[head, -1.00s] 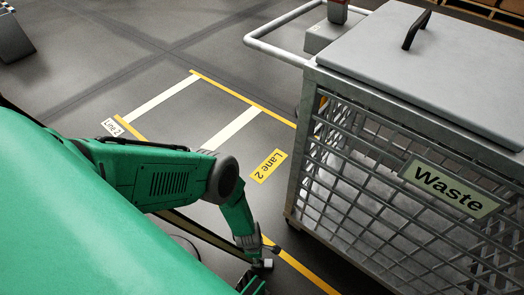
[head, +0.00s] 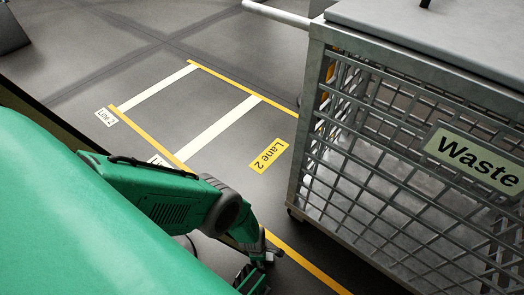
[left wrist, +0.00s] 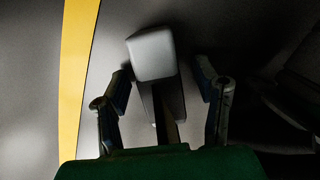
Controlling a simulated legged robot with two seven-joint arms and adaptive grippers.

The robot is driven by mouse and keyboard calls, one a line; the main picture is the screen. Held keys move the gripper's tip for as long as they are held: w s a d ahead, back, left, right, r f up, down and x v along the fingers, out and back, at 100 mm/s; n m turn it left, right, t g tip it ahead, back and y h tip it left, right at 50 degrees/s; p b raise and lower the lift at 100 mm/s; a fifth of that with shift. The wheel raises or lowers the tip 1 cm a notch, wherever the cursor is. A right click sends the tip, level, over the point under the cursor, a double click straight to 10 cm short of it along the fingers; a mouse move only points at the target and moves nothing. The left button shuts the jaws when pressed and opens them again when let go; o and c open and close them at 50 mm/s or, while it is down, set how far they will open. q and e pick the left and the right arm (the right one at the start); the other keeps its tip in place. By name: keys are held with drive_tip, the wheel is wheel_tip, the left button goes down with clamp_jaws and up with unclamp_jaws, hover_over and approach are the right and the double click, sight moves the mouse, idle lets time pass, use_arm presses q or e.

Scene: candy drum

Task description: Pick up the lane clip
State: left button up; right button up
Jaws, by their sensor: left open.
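In the left wrist view a pale grey block-shaped piece (left wrist: 152,55) with a darker narrow stem below lies between the fingers of my left gripper (left wrist: 164,72). It may be the lane clip; I cannot tell for sure. The fingers stand apart on either side of it, with a gap at least on the right. In the head view my left gripper (head: 264,258) is low at the bottom centre, close to the floor, and partly hidden by my arm. The piece cannot be made out clearly there. My right gripper does not show.
A grey mesh waste cart (head: 400,170) with a lid stands close on the right. A yellow floor line (head: 310,268) runs between it and my gripper. It also shows in the left wrist view (left wrist: 75,80). A yellow "Lane 2" label (head: 269,155) and white stripes mark open floor beyond.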

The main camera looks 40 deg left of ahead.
use_arm(q)
clamp_jaws()
wheel_tip(320, 180, up, 9)
drive_tip(key=p, duration=0.7)
drive_tip(key=shift+f, duration=0.1)
drive_tip(key=shift+r+p, duration=0.4)
drive_tip(key=shift+r, duration=0.25)
